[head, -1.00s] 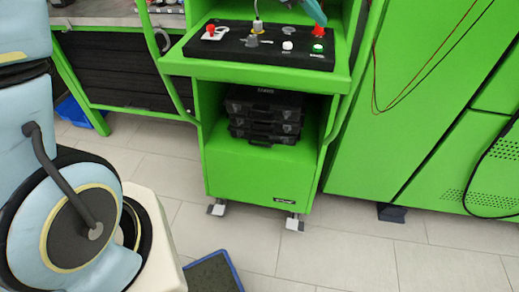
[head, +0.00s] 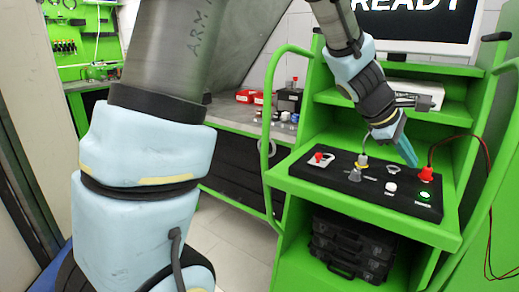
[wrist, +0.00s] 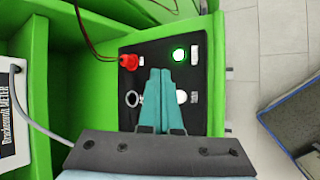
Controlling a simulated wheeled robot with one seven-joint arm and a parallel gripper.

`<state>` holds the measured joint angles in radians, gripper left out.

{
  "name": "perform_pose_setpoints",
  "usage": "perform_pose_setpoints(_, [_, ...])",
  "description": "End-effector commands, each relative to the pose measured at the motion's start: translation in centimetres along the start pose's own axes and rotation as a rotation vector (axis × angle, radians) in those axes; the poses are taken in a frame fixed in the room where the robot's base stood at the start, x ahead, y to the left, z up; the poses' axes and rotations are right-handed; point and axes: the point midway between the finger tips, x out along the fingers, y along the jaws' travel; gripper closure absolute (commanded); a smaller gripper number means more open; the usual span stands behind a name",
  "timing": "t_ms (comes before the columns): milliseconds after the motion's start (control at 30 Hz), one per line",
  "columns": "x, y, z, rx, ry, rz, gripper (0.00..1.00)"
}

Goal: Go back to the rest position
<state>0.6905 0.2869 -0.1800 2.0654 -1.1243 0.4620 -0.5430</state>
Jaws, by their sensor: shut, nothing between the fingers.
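My gripper (head: 408,158) is above the right part of the black control panel (head: 330,176), its teal fingers pointing down, closed together and empty. In the wrist view the teal fingers (wrist: 160,88) point over the panel and partly cover a white button. My arm reaches from the upper left over the green cart. The panel has a red emergency button (head: 320,157), a grey knob (head: 355,174), a white button (head: 390,187), a lit green button (head: 425,199) and a red plug (head: 426,174). Whether the fingertips touch the panel cannot be told.
The green cart (head: 330,206) carries the panel, with black cases (head: 350,245) below and a monitor reading READY (head: 418,22) above. A workbench (head: 235,118) with red boxes stands to the left. A blue-edged mat (wrist: 300,110) lies on the tiled floor.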

Motion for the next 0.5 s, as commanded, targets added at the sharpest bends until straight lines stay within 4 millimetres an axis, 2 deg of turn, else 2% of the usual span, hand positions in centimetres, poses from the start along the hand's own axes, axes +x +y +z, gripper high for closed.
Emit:
perform_pose_setpoints(33, [-1.3,-1.1,-2.7,0.041,0.046,-0.017,1.0])
perform_pose_setpoints(100, [-3.3,-3.4,-6.5,0.122,0.114,-0.058,1.0])
perform_pose_setpoints(167, [-5.3,-5.6,-9.8,0.199,0.171,-0.104,1.0])
perform_pose_setpoints(200, [-6.7,-7.3,-11.8,0.248,0.206,-0.139,1.0])
perform_pose_setpoints(300, [-10.4,-11.8,-16.3,0.368,0.28,-0.237,1.0])
perform_pose_setpoints(400, [-14.2,-16.8,-19.9,0.484,0.331,-0.352,1.0])
perform_pose_setpoints(500, [-17.6,-21.6,-22.4,0.587,0.354,-0.465,1.0])
